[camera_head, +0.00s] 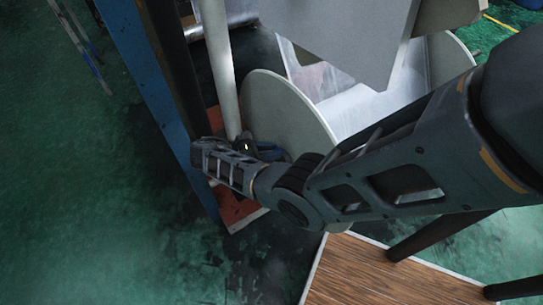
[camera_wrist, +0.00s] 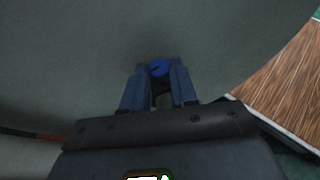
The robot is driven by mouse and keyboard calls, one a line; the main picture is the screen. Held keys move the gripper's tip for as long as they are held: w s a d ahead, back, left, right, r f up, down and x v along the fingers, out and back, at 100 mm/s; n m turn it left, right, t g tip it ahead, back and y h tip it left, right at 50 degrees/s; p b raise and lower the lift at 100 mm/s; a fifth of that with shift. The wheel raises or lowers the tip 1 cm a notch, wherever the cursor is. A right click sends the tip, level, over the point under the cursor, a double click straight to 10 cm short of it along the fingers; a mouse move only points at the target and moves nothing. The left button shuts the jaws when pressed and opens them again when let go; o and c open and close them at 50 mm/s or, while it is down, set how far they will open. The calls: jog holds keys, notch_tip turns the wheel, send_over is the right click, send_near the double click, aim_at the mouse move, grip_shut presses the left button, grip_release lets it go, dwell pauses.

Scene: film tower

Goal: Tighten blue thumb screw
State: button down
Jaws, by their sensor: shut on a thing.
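The blue thumb screw (camera_wrist: 159,68) shows in the wrist view, in front of a large grey round disc (camera_wrist: 90,45). My gripper (camera_wrist: 159,75) has its two blue-grey fingers shut on the screw, one on each side of it. In the head view my gripper (camera_head: 272,153) reaches in at the face of the grey disc (camera_head: 285,112), at its lower left. The screw itself cannot be made out there, as my wrist and fingers hide it.
A blue upright beam (camera_head: 143,70) and a pale vertical roller (camera_head: 219,65) stand left of the disc. A grey panel (camera_head: 350,35) hangs above. A brown wood-patterned board (camera_head: 370,272) lies lower right. Green floor (camera_head: 70,190) is open at left.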

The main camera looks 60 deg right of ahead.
jog(key=m, duration=0.1)
jog(key=g+y+b, duration=0.1)
jog(key=m+y, duration=0.1)
jog(key=shift+w+d+f+m+g+b, duration=0.2)
jog(key=shift+d+m+g+b, duration=0.1)
jog(key=shift+g+b, duration=0.1)
jog(key=shift+d+r+m+g+y+b, duration=0.15)
jog(key=shift+m+g+y+b, duration=0.55)
jog(key=shift+m+y, duration=0.75)
jog(key=shift+y, duration=0.25)
jog(key=c, duration=1.2)
grip_release()
jog(key=shift+w, duration=0.1)
jog(key=shift+o, duration=0.2)
